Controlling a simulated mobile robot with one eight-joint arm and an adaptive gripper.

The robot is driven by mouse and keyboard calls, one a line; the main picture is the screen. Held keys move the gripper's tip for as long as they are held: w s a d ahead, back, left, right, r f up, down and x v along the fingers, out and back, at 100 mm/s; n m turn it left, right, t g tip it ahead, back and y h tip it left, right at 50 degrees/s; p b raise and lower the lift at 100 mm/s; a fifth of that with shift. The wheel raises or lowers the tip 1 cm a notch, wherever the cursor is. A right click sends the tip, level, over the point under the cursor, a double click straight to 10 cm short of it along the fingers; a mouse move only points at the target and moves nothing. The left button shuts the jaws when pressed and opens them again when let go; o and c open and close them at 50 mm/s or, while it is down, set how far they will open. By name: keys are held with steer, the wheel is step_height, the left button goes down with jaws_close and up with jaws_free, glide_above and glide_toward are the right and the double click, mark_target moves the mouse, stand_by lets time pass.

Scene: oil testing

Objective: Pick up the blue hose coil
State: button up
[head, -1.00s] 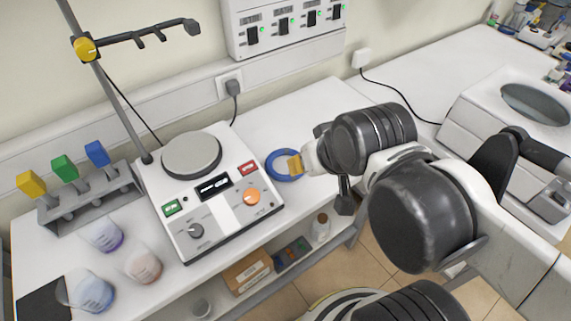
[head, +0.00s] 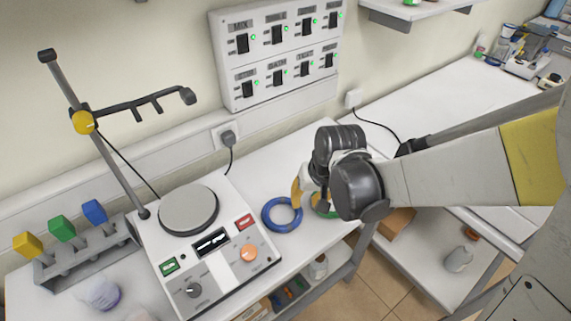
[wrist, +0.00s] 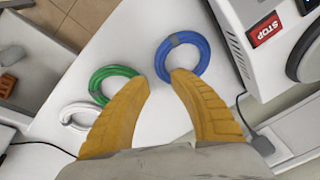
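The blue hose coil (head: 282,214) lies flat on the white bench, just right of the hotplate device. It also shows in the wrist view (wrist: 203,58), with a grey band on its upper left side. My gripper (head: 310,200) is above the bench to the right of the blue coil. In the wrist view its two yellow fingers (wrist: 162,85) are spread apart with nothing between them. The right fingertip overlaps the lower edge of the blue coil in that view; I cannot tell whether it touches. A green coil (wrist: 115,84) lies beside the blue one, partly behind the left finger.
A white coil (wrist: 80,116) lies beyond the green one. The hotplate device (head: 208,245) with its stand is left of the blue coil. A wall switch panel (head: 278,55) is behind. A black cable and plug (wrist: 262,140) are near the gripper.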

mark_target(299, 211)
steer(key=b+x, duration=0.3)
steer(key=x, duration=0.5)
steer(key=shift+w+a+f, duration=0.1)
steer(key=shift+w+a, duration=0.05)
steer(key=shift+w, duration=0.1)
jaws_close()
